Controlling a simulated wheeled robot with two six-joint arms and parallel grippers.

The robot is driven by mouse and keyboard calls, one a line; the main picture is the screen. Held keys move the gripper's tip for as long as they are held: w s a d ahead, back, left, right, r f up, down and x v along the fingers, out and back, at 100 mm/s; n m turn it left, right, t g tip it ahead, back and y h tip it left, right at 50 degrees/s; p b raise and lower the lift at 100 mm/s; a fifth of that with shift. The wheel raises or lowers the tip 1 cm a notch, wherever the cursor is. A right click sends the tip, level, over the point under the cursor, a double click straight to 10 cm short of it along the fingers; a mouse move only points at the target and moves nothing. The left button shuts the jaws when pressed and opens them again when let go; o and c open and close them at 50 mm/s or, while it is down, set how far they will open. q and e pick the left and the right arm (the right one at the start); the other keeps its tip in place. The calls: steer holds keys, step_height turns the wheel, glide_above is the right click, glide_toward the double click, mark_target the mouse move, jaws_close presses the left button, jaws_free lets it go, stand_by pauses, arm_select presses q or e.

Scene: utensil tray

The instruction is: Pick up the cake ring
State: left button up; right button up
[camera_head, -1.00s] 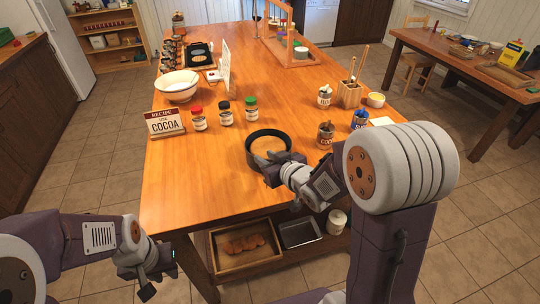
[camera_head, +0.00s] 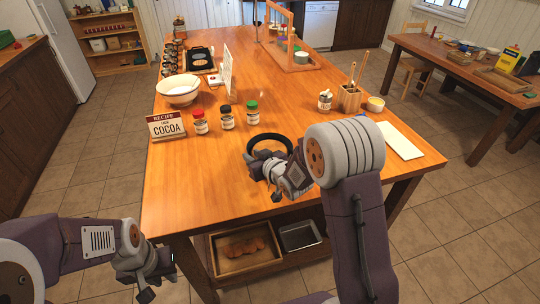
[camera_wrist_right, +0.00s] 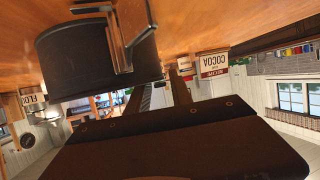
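The black cake ring (camera_head: 269,136) is near the front middle of the table in the head view, its near side partly hidden by my right gripper. My right gripper (camera_head: 258,168) is at the ring's near left wall. In the right wrist view the ring's dark wall (camera_wrist_right: 75,58) fills the upper left, and a metal finger (camera_wrist_right: 132,35) overlaps its right end. I cannot tell whether the fingers are closed on the wall, or whether the ring rests on the table. My left gripper (camera_head: 158,276) is empty, fingers apart, off the table's front left corner.
Several spice jars (camera_head: 227,117) and the cocoa recipe sign (camera_head: 166,126) stand left of the ring. A white bowl (camera_head: 179,90) is farther back. A utensil block (camera_head: 348,98) and white sheet (camera_head: 400,140) are at the right. The table's front left is clear.

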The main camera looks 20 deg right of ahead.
jaws_close()
steer(key=shift+s+f, duration=0.15)
steer(key=shift+f, duration=0.1)
stand_by(0.9)
